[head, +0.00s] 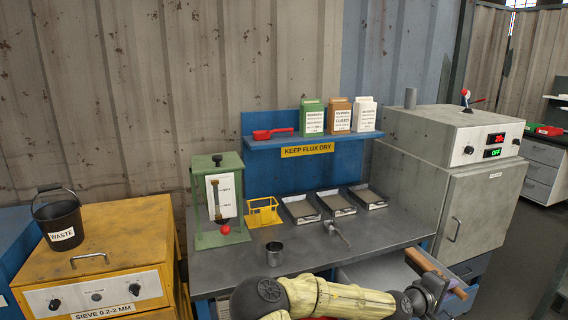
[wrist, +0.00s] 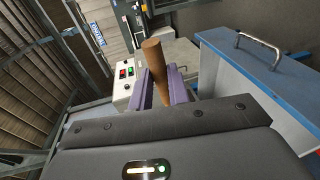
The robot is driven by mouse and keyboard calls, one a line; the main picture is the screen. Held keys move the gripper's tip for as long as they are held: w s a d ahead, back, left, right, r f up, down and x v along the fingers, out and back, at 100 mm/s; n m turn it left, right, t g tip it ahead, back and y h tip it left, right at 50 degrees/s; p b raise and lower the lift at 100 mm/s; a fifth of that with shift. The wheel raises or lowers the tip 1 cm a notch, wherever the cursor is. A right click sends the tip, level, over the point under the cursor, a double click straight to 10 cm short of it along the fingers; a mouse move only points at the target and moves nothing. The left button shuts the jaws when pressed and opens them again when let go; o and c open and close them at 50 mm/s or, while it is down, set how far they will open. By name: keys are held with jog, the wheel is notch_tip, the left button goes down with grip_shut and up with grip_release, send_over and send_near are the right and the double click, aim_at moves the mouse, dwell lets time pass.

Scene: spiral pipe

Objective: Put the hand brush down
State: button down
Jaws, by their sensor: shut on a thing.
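The hand brush shows as a brown wooden handle (head: 428,264) at the lower right of the head view. In the wrist view its handle (wrist: 156,66) stands up between the purple fingers. My gripper (head: 452,291) is shut on the brush, and the wrist view also shows the fingers (wrist: 170,88) on both sides of it. The brush is held in front of the workbench's right end, near an open drawer (head: 375,273). Its bristles are not clearly visible.
A grey oven (head: 450,170) stands right. The bench's front left is mostly clear.

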jog(key=w+a+f+n+t+y+p, duration=0.4)
jog(key=a+f+n+t+y+p, duration=0.25)
jog(key=a, duration=0.65)
jog(key=s+a+f+n+t+y+p, duration=0.1)
jog(key=s+a+f+n+y, duration=0.1)
jog(key=a, duration=0.5)
jog(key=s+a+f+n+t+y+p, duration=0.1)
jog(key=s+a+f+n+y, duration=0.2)
jog(key=a+f+n+y, duration=0.1)
jog(key=a+f+y, duration=0.1)
jog(key=a, duration=0.1)
jog(key=shift+a+f+y, duration=0.35)
jog(key=shift+s+n+t, duration=0.1)
jog(key=shift+n+t, duration=0.15)
jog(key=shift+f, duration=0.1)
jog(key=s+f, duration=0.4)
jog(key=f, duration=0.1)
jog(key=shift+s+f, duration=0.15)
jog(key=shift+s, duration=0.1)
